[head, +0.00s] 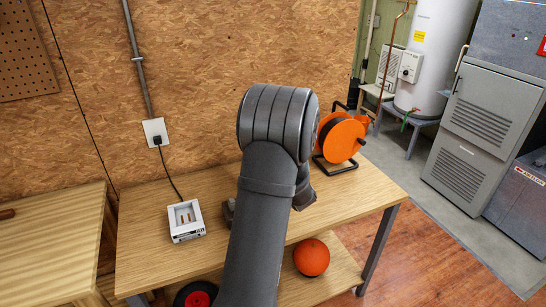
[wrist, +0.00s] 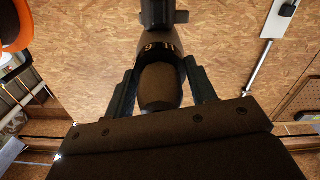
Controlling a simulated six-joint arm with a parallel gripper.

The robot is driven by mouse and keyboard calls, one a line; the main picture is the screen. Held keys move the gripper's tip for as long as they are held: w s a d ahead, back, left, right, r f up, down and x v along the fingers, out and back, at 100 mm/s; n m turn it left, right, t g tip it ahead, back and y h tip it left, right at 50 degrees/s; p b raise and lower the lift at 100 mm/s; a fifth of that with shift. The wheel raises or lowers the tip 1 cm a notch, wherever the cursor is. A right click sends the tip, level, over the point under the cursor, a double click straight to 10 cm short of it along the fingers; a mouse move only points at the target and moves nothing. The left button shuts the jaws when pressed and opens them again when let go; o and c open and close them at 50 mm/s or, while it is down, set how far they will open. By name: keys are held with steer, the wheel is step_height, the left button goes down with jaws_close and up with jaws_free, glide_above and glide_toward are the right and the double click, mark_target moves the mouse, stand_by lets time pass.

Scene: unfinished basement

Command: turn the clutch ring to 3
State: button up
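The drill shows in the wrist view, with its dark chuck (wrist: 160,15) at the top and the clutch ring (wrist: 160,47), with small pale and orange marks, below it. The brown rounded end of the drill body (wrist: 158,88) lies nearer the camera. My gripper (wrist: 161,72) has its two dark fingers spread wide, one on each side of the body. I cannot tell whether either finger touches it. The ring's numbers are too small to read. In the head view my arm hides most of the gripper and drill above the workbench (head: 140,262).
A white charger (head: 186,221) stands on the bench at left, its cord running to a wall outlet (head: 155,131). An orange cable reel (head: 342,138) stands at the back right. An orange ball (head: 311,257) lies on the lower shelf. The bench's right front is clear.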

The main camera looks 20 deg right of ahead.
steer(key=shift+n, duration=0.3)
steer(key=n, duration=0.3)
steer(key=shift+n, duration=2)
steer(key=o, duration=1)
